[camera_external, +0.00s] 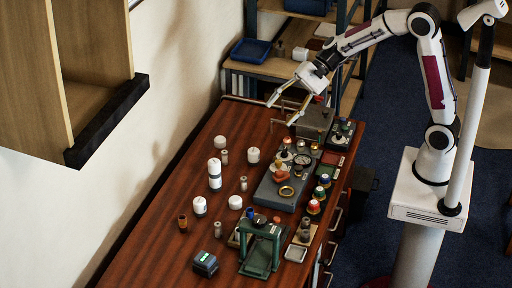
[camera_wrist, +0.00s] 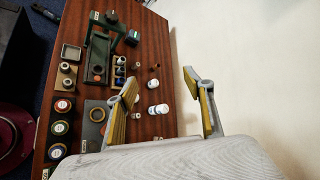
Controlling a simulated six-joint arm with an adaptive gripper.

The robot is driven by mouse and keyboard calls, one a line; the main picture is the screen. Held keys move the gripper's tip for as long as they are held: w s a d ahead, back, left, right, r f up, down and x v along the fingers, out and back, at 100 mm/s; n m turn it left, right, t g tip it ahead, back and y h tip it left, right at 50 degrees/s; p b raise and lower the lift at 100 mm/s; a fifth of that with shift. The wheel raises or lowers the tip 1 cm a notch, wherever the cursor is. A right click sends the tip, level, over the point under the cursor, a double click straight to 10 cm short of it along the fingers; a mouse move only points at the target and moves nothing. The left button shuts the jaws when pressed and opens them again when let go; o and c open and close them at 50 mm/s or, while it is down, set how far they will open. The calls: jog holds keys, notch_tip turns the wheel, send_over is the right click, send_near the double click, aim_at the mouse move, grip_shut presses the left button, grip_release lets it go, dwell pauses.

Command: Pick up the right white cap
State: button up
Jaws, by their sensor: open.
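Several white caps and white bottles stand on the brown table. The rightmost white cap (camera_external: 253,155) is a short white cylinder left of the grey manifold block. Another white cap (camera_external: 220,142) stands behind it to the left, and a third (camera_external: 235,202) lies nearer the front. A tall white bottle (camera_external: 214,174) and a shorter one (camera_external: 200,206) stand at left. My gripper (camera_external: 281,114) is open and empty, high above the table's far end, apart from the caps. In the wrist view my gripper (camera_wrist: 162,78) has its fingers wide apart; a white bottle (camera_wrist: 158,109) shows between them.
The manifold block (camera_external: 270,190) carries copper and dark fittings. A green press frame (camera_external: 262,248) stands at the front. Coloured round caps (camera_external: 314,206) line the right edge. A grey box (camera_external: 312,122) stands near my gripper.

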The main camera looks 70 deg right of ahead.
jog(key=w+d+f+m+t, duration=0.2)
jog(key=w+f+m, duration=0.1)
jog(key=w, duration=0.3)
jog(key=w+d+f+m+t, duration=0.1)
jog(key=w+d+f+m, duration=0.15)
jog(key=w, duration=0.35)
jog(key=m+t+h, duration=0.4)
jog(key=m+h, duration=0.4)
jog(key=m, duration=0.9)
send_near(225, 140)
jog(key=x, duration=0.3)
jog(key=shift+s+f+n, duration=0.1)
jog(key=shift+f+n, duration=0.15)
jog(key=shift+x, duration=1.3)
jog(key=shift+x, duration=2.55)
